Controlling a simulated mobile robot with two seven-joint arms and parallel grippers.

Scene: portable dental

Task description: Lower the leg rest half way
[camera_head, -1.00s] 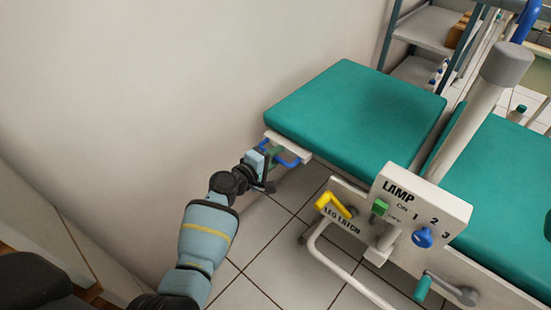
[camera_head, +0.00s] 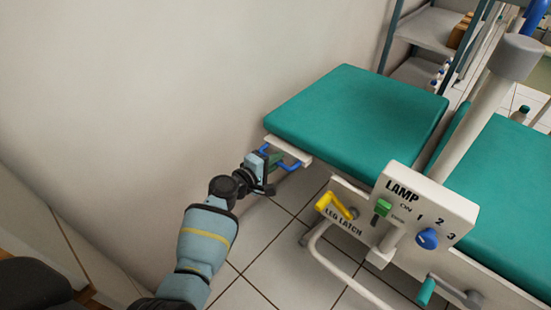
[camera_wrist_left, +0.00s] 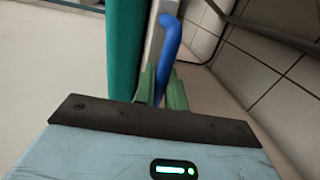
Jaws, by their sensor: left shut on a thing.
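The leg rest (camera_head: 355,120) is a teal pad, raised and roughly level, at the upper middle of the head view. Its teal edge also shows in the left wrist view (camera_wrist_left: 124,50). A blue handle (camera_head: 290,165) sticks out from its near left end. My left gripper (camera_head: 272,160) is shut on the blue handle. In the left wrist view, the green fingers sit on either side of the blue bar (camera_wrist_left: 168,45). The yellow leg latch lever (camera_head: 336,205) is on the chair's side panel, above the words LEG LATCH. My right gripper is not in view.
A lamp panel (camera_head: 424,208) with a green switch and blue knob stands right of the latch. A teal-handled crank (camera_head: 426,291) is below it. A pale post (camera_head: 490,95) rises behind. The wall is close at left; tiled floor (camera_head: 270,245) is open below.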

